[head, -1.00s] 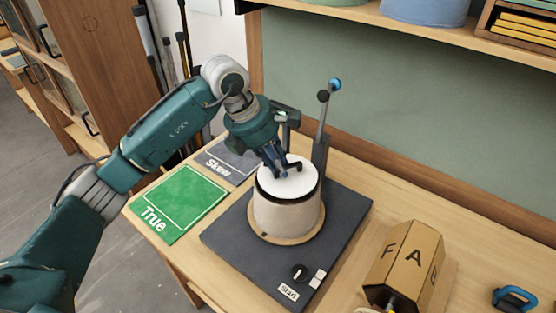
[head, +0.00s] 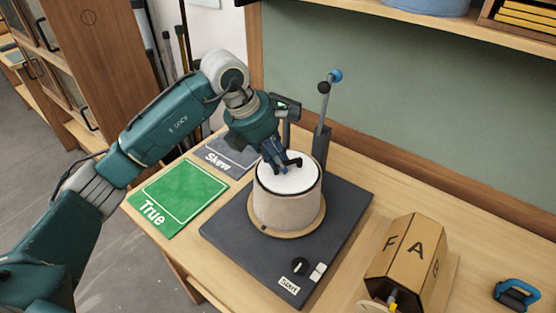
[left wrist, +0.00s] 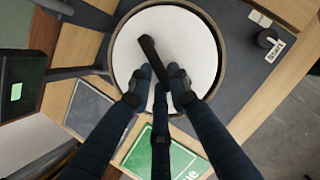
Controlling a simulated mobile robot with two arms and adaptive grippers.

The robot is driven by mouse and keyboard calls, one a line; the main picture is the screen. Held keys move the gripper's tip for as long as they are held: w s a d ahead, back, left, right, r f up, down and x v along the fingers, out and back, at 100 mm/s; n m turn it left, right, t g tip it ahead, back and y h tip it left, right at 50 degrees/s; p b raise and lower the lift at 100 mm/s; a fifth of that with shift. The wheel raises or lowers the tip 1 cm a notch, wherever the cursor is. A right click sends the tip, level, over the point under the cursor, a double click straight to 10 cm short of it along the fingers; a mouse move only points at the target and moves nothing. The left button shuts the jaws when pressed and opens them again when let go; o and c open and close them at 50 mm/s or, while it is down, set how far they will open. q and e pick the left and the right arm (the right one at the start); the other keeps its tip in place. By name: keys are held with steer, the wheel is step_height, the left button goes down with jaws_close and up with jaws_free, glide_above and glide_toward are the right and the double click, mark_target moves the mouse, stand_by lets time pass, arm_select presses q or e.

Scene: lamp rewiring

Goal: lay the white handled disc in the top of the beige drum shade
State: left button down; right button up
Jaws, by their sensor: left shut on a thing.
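The white disc (head: 288,184) lies level in the top of the beige drum shade (head: 287,210), inside its dark rim. In the left wrist view the disc (left wrist: 192,48) sits within the rim, with a thin dark ring around it. My left gripper (head: 283,167) is over the disc, shut on its black handle (left wrist: 149,50). The fingers hide part of the handle. The shade stands upright on a round wooden plate (head: 262,229) on a dark base (head: 237,248). My right gripper is not in view.
A post with a blue-knobbed lever (head: 322,120) stands close behind the shade. A green "True" mat (head: 180,195) and a grey "Skew" mat (head: 232,157) lie to the left. A lettered wooden drum (head: 407,255) and a blue-handled item (head: 516,294) are at right.

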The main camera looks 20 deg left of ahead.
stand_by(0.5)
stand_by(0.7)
arm_select(q)
steer(key=shift+f+b, duration=0.1)
steer(key=shift+b, duration=0.25)
steer(key=c, duration=1.6)
jaws_free()
steer(key=shift+o, duration=0.4)
steer(key=o, duration=0.4)
steer(key=shift+o, duration=0.2)
